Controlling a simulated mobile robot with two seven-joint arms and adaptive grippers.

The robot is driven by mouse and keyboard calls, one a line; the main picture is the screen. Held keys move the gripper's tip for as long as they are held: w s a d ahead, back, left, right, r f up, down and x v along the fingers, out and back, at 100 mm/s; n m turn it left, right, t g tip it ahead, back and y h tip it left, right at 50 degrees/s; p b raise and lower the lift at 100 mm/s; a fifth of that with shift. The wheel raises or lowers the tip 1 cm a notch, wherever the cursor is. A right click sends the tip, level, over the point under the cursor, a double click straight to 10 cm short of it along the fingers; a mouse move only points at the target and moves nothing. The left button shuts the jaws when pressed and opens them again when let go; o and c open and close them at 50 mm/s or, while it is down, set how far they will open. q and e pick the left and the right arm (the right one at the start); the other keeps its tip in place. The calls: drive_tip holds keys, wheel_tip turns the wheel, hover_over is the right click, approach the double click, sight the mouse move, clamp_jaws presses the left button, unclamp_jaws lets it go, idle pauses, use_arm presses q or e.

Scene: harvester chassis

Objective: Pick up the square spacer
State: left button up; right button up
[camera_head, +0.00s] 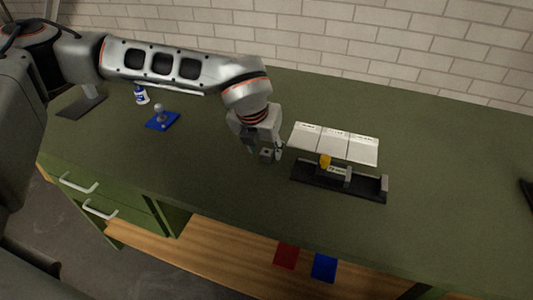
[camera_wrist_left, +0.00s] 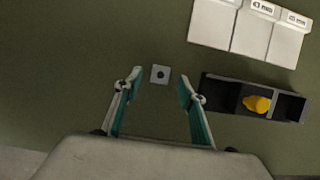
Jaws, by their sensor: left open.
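The square spacer (camera_wrist_left: 160,74) is a small grey square block with a dark round hole in its middle. It lies on the green tabletop and also shows in the head view (camera_head: 266,156). My left gripper (camera_head: 264,151) points down over it with its fingers spread. In the left wrist view the spacer sits between the two fingertips, with a gap on each side. The gripper is open and empty. My right gripper is not in view.
Right of the spacer is a black compartment tray (camera_head: 312,180) holding a yellow piece (camera_head: 325,161). White labelled panels (camera_head: 335,144) stand behind it. A blue pad (camera_head: 158,125) and a white-blue bottle (camera_head: 141,96) are at the left. The tabletop around the spacer is clear.

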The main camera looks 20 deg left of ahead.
use_arm(q)
drive_tip(key=shift+x, duration=1.15)
clamp_jaws()
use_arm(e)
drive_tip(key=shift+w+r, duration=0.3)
use_arm(q)
drive_tip(key=shift+r, duration=0.2)
